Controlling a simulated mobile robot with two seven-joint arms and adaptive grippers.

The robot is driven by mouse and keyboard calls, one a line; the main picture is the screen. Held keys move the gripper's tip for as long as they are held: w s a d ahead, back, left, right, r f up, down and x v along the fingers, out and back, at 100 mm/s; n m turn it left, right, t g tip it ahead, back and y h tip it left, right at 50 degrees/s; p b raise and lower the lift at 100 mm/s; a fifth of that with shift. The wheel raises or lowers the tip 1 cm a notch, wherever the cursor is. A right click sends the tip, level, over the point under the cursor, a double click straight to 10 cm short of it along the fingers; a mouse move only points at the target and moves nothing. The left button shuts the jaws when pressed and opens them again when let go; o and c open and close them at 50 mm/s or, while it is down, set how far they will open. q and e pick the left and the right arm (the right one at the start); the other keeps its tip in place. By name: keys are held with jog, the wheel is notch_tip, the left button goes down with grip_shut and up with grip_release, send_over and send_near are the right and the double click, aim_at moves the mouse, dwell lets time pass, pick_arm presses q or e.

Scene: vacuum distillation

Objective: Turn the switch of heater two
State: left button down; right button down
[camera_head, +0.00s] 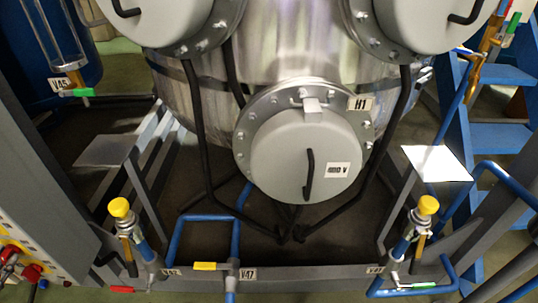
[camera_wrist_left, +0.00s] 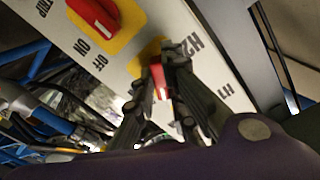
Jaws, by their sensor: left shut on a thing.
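A pale control panel (camera_wrist_left: 205,65) fills the upper part of the left wrist view. The red switch of heater two (camera_wrist_left: 158,80) sits on a yellow plate beside the label H2. My left gripper (camera_wrist_left: 160,75) is shut on this red switch, with its dark fingers on either side of it. The fingers hide much of the switch, so its exact setting is hard to read. In the head view only the panel's edge (camera_head: 45,238) shows at the lower left, with red parts at the border. My right gripper is in neither view.
Another red switch (camera_wrist_left: 95,14) on a yellow plate is close by, with ON and OFF lettering. The label H1 is on the panel's other side. A steel vessel with a round grey cover (camera_head: 290,155) marked H1, blue pipes and yellow-capped valves (camera_head: 119,207) stand right of the panel.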

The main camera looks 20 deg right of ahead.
pick_arm(q)
jog(key=m, duration=0.5)
jog(key=shift+m, duration=0.3)
jog(key=m, duration=0.3)
jog(key=shift+a+m+b, duration=0.1)
jog(key=shift+m+b, duration=0.3)
jog(key=shift+m, duration=1.3)
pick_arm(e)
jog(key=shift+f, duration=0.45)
pick_arm(q)
jog(key=c, duration=1.8)
grip_release()
jog(key=shift+r, duration=0.1)
jog(key=shift+s, duration=0.15)
jog(key=v, duration=1.1)
jog(key=shift+s+a, duration=0.15)
jog(key=shift+s, duration=0.15)
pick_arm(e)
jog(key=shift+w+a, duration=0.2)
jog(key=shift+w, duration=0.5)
